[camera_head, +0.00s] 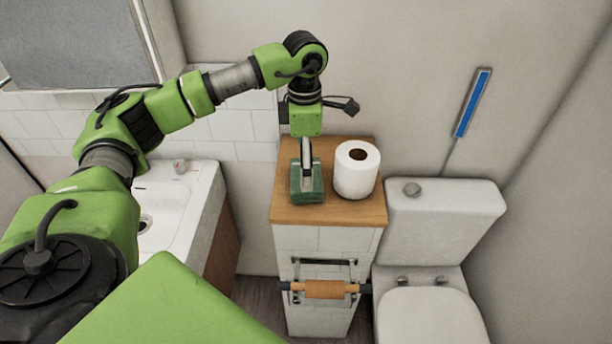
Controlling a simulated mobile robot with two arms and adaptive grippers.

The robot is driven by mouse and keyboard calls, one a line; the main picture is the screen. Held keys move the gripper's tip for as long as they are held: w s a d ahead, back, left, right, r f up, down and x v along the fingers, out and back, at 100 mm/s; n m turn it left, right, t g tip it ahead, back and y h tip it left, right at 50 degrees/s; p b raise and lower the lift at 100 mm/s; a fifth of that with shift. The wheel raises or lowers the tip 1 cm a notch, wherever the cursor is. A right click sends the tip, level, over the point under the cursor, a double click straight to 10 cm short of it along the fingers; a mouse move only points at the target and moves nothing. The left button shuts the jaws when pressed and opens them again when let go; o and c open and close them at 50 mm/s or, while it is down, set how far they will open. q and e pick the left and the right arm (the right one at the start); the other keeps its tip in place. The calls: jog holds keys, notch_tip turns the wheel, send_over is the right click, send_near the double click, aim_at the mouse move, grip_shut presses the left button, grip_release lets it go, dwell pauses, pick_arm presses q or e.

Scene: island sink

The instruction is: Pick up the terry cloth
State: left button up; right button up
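A small dark green folded item (314,191), which looks like the terry cloth, lies on the wooden top of a narrow white cabinet. My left arm reaches in from the left, and its gripper (306,172) points straight down over the cloth. The fingertips overlap the cloth in the picture. The fingers are seen nearly edge-on and look narrow, so whether they are open or shut on the cloth is unclear. The cloth appears to rest on the wood. My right gripper is out of view.
A white toilet paper roll (355,180) stands close to the right of the cloth on the wooden top (290,215). An orange-brown roll holder (325,289) sticks out from the cabinet front. A toilet (430,312) is at right, a sink (180,205) at left. The wall is close behind.

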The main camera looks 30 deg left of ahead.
pick_arm(q)
notch_tip(320, 180, down, 4)
jog(key=shift+w+r+p, duration=0.1)
jog(key=shift+r+p, duration=0.05)
jog(key=shift+p, duration=0.35)
jog(key=shift+d, duration=0.1)
jog(key=c, duration=0.9)
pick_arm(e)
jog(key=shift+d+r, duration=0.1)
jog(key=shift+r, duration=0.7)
pick_arm(q)
jog(key=shift+r, duration=0.1)
